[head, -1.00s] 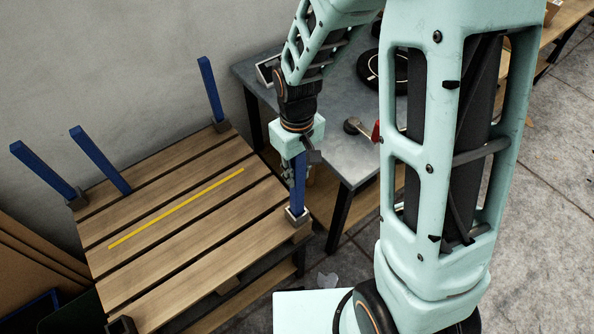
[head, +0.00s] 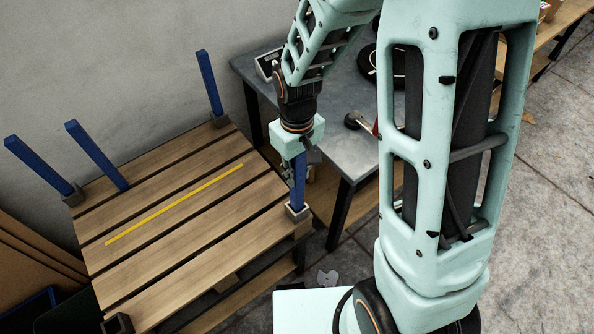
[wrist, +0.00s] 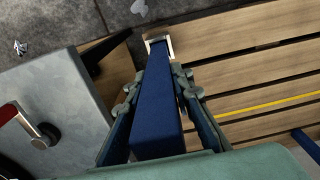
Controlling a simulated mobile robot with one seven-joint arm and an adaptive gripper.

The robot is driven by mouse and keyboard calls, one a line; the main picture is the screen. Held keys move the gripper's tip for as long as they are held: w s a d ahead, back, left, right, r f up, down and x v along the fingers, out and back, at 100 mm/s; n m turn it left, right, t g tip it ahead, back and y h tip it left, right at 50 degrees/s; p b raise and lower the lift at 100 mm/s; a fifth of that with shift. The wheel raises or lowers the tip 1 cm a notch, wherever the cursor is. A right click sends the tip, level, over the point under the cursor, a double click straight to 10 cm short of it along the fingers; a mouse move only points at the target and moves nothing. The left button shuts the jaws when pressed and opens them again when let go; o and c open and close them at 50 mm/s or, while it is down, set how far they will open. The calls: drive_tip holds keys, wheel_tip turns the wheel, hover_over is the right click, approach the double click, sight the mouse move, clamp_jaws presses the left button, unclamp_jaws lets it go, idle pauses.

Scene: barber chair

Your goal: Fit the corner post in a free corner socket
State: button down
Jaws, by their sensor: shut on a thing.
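My gripper (head: 299,160) is shut on a blue corner post (head: 298,185) at the right corner of the slatted wooden pallet (head: 205,238). The post is close to upright, and its lower end is at the grey corner socket (head: 297,213). In the wrist view the post (wrist: 155,108) lies between both fingers (wrist: 153,92) and its far end meets the bright-rimmed socket (wrist: 158,40). I cannot tell how deep it sits. Another socket (head: 118,324) at the near corner is empty. Blue posts stand in the far socket (head: 220,121) and left socket (head: 74,197).
Another blue post (head: 97,155) rises leaning from the pallet's left side. A yellow strip (head: 175,204) lies on the slats. A grey table (head: 345,150) with a red-handled tool stands behind my gripper. The wall borders the pallet's far side.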

drive_tip(key=shift+f, duration=0.25)
drive_tip(key=c, duration=1.6)
unclamp_jaws()
drive_tip(key=shift+r, duration=0.1)
wheel_tip(320, 180, up, 12)
drive_tip(key=shift+f, duration=0.1)
